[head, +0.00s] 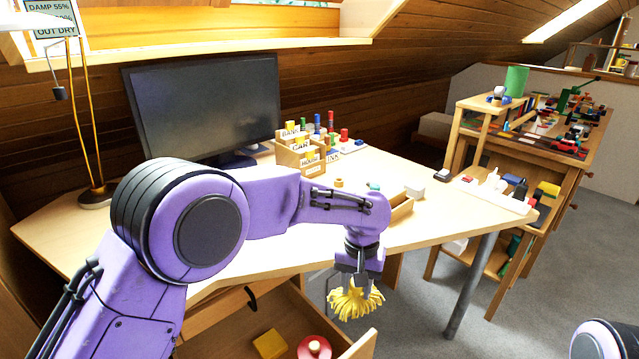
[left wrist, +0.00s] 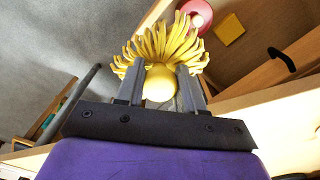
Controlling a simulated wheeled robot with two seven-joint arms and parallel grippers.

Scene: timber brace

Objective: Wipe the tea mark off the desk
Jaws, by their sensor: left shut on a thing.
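My left gripper (head: 352,281) is shut on a yellow stringy mop-like thing (head: 354,302), with its strands hanging down. It is held in front of the desk's near edge, beside the open drawer. In the left wrist view the yellow mop-like thing (left wrist: 165,50) sits between the two fingers (left wrist: 160,85), with a round yellow part between them. The desk (head: 240,255) has a pale wood top, partly hidden by my left arm. I see no tea mark on the part that shows. Part of my right arm shows at the lower right, but its gripper does not.
An open drawer (head: 290,325) below holds a yellow block (head: 270,344) and a red round thing (head: 314,348). On the desk stand a monitor (head: 205,105), a letter organiser (head: 300,155), a lamp (head: 95,195), a power strip (head: 497,193) and small items. A tool bench stands right.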

